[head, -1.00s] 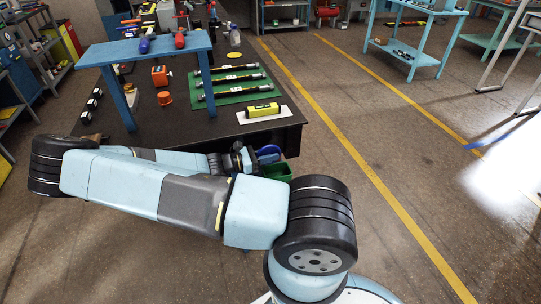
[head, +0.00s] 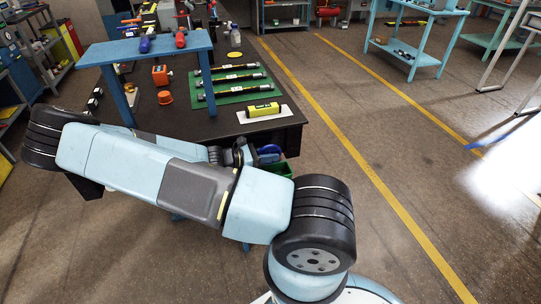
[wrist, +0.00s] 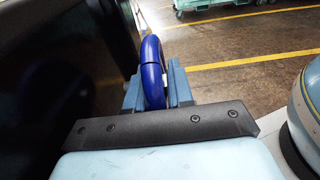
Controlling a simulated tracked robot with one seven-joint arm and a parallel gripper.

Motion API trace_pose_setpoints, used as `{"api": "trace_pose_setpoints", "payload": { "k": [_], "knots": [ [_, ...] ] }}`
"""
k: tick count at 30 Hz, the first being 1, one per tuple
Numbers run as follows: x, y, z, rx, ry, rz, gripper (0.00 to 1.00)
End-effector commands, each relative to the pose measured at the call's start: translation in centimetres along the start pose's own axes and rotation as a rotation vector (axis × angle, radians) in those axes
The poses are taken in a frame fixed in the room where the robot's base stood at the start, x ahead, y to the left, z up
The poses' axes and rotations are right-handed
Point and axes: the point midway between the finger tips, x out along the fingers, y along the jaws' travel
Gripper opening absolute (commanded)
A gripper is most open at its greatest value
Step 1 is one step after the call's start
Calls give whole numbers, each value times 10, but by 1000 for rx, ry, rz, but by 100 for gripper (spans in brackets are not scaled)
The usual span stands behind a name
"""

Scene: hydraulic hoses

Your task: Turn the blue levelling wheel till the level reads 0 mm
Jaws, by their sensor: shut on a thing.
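The blue levelling wheel (wrist: 152,72) stands between the two fingers of my gripper (wrist: 156,88) in the wrist view. The gripper is shut on its rim, and only part of the wheel shows. In the head view the wheel (head: 269,150) peeks out at the bench's front right corner, partly hidden by my arm. The yellow-green level (head: 262,110) lies on a white plate on the bench top. Its reading is too small to make out.
The dark bench (head: 230,130) carries a green mat (head: 232,97) with several black hoses, an orange cup (head: 165,97) and a blue raised shelf (head: 110,52). A green container (head: 282,168) sits below the wheel. Open floor lies to the right.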

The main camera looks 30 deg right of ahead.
Motion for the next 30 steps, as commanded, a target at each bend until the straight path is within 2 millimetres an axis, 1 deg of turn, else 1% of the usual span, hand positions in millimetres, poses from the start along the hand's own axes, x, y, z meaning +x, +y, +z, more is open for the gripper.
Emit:
{"api": "trace_pose_setpoints", "payload": {
  "k": [2,3,9,17,20,23,26,30],
  "knots": [
    [0,0,0,0,0,0,0],
    [0,0,0,0,0,0,23],
    [0,0,0,0,-1,0,42],
    [0,0,0,0,-1,-1,43],
    [-6,0,0,0,0,0,43],
    [-18,1,-1,0,2,1,43],
    [-35,1,-1,1,3,1,43],
    [-63,1,-1,0,3,3,43]
  ]
}}
